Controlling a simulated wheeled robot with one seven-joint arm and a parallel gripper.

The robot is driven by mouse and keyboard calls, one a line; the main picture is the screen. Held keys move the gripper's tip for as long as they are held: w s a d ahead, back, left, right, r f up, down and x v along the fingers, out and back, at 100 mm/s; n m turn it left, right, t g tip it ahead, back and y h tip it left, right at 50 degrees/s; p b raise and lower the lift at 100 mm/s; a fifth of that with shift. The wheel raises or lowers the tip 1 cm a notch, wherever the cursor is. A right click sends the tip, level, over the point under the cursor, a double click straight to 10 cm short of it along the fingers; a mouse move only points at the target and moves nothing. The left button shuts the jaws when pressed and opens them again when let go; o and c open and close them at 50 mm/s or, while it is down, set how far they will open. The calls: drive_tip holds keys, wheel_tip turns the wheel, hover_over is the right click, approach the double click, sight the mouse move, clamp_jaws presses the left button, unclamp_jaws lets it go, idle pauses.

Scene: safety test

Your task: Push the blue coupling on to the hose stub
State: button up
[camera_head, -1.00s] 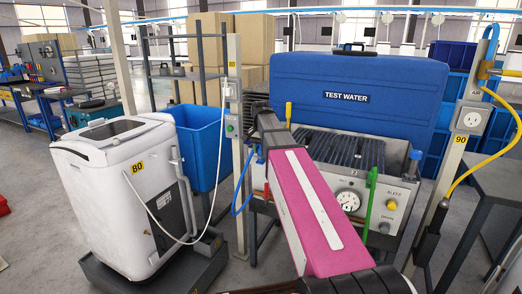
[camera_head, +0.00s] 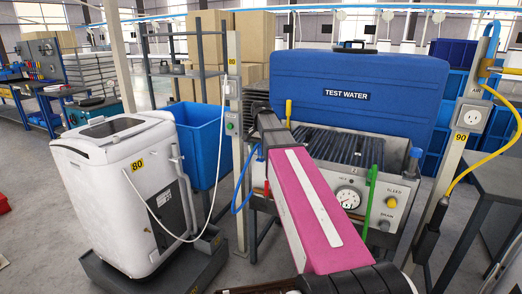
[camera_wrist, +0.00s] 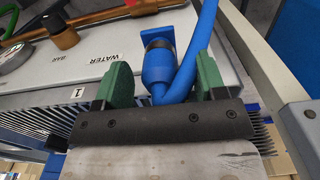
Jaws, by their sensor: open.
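In the wrist view, the blue coupling (camera_wrist: 158,68) is a round collar below a dark ring (camera_wrist: 158,43) and a blue square piece. My gripper (camera_wrist: 163,78) is open, with one green finger on each side of the coupling. A gap shows on the left; the blue hose (camera_wrist: 201,42) runs close beside the right finger. I cannot pick out the hose stub for certain or tell how far the coupling sits on it. In the head view my pink arm reaches to the test bench (camera_head: 395,208), and the gripper cannot be made out.
The bench panel carries a gauge (camera_head: 348,198) and a green handle (camera_head: 370,200). A blue TEST WATER tank (camera_head: 400,95) stands behind it. A post with a yellow hose (camera_head: 455,185) is at right. A white machine (camera_head: 120,215) and blue bin (camera_head: 205,140) are at left.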

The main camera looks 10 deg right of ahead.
wheel_tip(320, 180, up, 11)
drive_tip(key=shift+f, duration=0.1)
idle(0.5)
